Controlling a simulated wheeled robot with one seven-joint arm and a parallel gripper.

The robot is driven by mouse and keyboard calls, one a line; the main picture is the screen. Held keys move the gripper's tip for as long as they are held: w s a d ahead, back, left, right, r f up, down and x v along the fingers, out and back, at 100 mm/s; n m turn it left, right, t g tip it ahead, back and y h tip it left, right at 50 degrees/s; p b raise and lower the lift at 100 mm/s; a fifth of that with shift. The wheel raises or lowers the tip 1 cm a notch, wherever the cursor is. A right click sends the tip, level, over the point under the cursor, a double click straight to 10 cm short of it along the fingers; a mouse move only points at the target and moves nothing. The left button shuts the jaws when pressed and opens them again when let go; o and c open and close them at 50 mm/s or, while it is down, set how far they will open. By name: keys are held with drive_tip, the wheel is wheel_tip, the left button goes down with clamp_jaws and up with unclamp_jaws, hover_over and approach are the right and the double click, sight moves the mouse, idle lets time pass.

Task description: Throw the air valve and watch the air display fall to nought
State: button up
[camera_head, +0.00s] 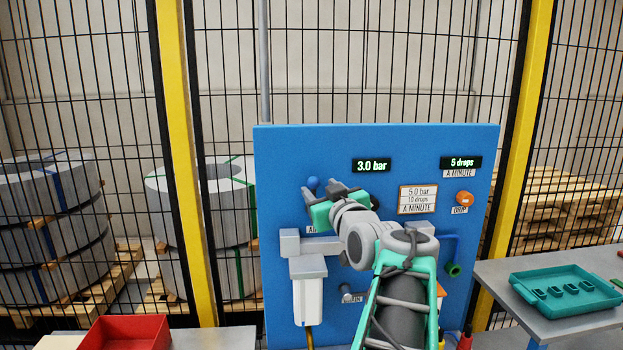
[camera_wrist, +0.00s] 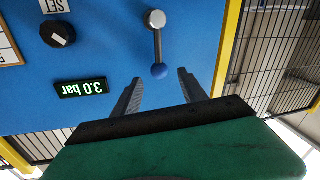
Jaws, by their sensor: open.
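In the wrist view the ball (camera_wrist: 159,71) is just ahead of and between the fingertips of my gripper (camera_wrist: 160,76), with no contact visible. The wrist picture is upside down, and the lever's silver pivot (camera_wrist: 154,19) shows. In the head view the ball (camera_head: 313,183) peeks out beside my gripper (camera_head: 322,189), which hides the rest of the lever. My gripper is open and empty. The air display (camera_head: 371,166) reads 3.0 bar, and it also shows in the wrist view (camera_wrist: 81,88).
The blue panel (camera_head: 285,150) also carries a drops display (camera_head: 461,163), a notice plate (camera_head: 418,199), an orange drip knob (camera_head: 465,199) and a white filter bowl (camera_head: 308,300). A black knob (camera_wrist: 58,34) is near the lever. A red tray (camera_head: 125,334) and teal tray (camera_head: 566,290) flank the panel.

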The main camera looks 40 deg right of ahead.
sight(316, 185)
drive_tip(key=p+x, duration=0.1)
drive_tip(key=x, duration=0.3)
drive_tip(key=shift+w+d, duration=0.1)
drive_tip(key=shift+d, duration=0.05)
drive_tip(key=shift+c, duration=0.5)
clamp_jaws()
idle(0.7)
